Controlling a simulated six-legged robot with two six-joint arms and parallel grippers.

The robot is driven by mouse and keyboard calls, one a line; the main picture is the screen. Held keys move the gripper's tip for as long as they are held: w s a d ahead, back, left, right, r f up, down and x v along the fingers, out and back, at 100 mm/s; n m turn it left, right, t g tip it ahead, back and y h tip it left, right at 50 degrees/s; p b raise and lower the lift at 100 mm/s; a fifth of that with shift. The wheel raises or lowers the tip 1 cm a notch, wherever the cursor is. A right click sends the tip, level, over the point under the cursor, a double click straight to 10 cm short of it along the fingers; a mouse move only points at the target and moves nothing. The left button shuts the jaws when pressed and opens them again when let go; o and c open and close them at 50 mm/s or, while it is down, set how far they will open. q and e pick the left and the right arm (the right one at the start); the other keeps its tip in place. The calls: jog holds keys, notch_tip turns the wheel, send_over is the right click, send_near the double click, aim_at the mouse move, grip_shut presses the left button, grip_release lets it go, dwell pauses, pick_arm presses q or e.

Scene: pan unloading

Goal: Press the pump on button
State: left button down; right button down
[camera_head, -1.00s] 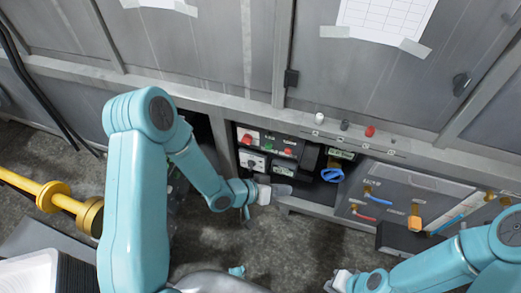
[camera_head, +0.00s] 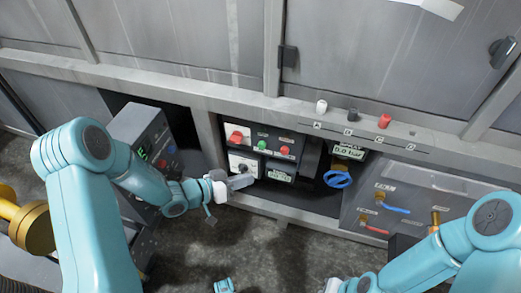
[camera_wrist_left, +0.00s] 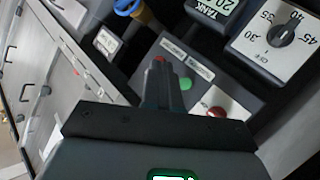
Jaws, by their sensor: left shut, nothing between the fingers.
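The control panel (camera_head: 262,132) is set in the recess under the counter. It has a green button (camera_head: 262,144), a red button (camera_head: 285,150) to its right and a larger red knob (camera_head: 236,136) to its left. The labels are too small to read. My left gripper (camera_head: 248,182) is shut and empty, in front of the white dial plate below the buttons. In the left wrist view the closed fingers (camera_wrist_left: 158,72) point at the panel, beside the green button (camera_wrist_left: 185,84); contact cannot be told. My right gripper (camera_head: 336,285) is low at the bottom edge, its jaws unclear.
A blue valve handle (camera_head: 337,178) and a gauge reading 0.0 bar (camera_head: 349,152) are right of the panel. A grey box with a green display (camera_head: 143,145) stands left of it. White, black and red knobs (camera_head: 384,121) sit on the ledge above.

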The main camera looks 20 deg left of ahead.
aim_at(262, 145)
pick_arm(q)
jog(key=shift+w, duration=0.1)
jog(key=w, duration=0.8)
jog(key=shift+w+d, duration=0.15)
jog(key=shift+w, duration=0.2)
jog(key=shift+w, duration=0.1)
dwell(1.8)
jog(key=shift+w, duration=0.35)
jog(key=shift+w, duration=0.5)
dwell(0.6)
dwell(0.3)
jog(key=shift+s, duration=0.95)
